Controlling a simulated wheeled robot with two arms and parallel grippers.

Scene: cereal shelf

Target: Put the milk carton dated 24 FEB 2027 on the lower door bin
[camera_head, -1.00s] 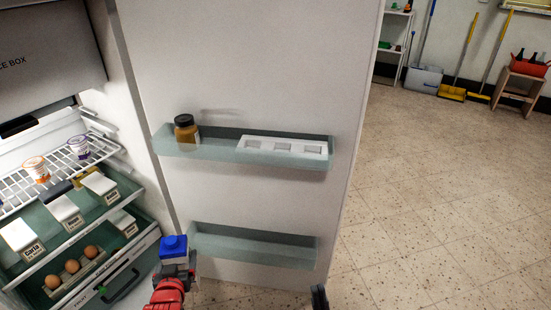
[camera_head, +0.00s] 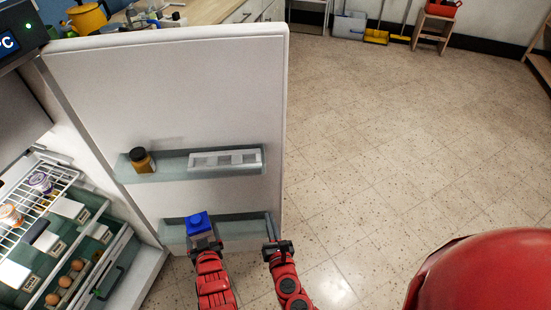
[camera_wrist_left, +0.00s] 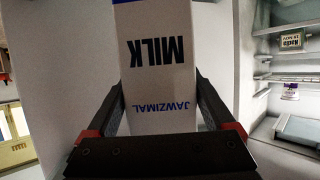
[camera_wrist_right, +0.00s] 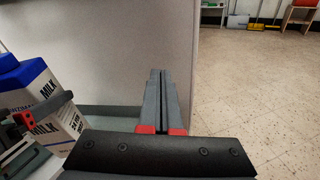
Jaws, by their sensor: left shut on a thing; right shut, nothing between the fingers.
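The milk carton (camera_head: 198,223) has a blue top and white sides with "MILK" lettering. My left gripper (camera_head: 205,243) is shut on it, with a finger on each side of the carton in the left wrist view (camera_wrist_left: 155,75). In the right wrist view the carton (camera_wrist_right: 70,119) shows a partly hidden date starting "24 FE". It is upright at the lower door bin (camera_head: 245,229), overlapping its left half; I cannot tell whether its base is inside or touching. My right gripper (camera_head: 270,228) is shut and empty near the bin's right end.
The upper door bin (camera_head: 180,170) holds a brown jar (camera_head: 141,161) and a white tray (camera_head: 225,160).

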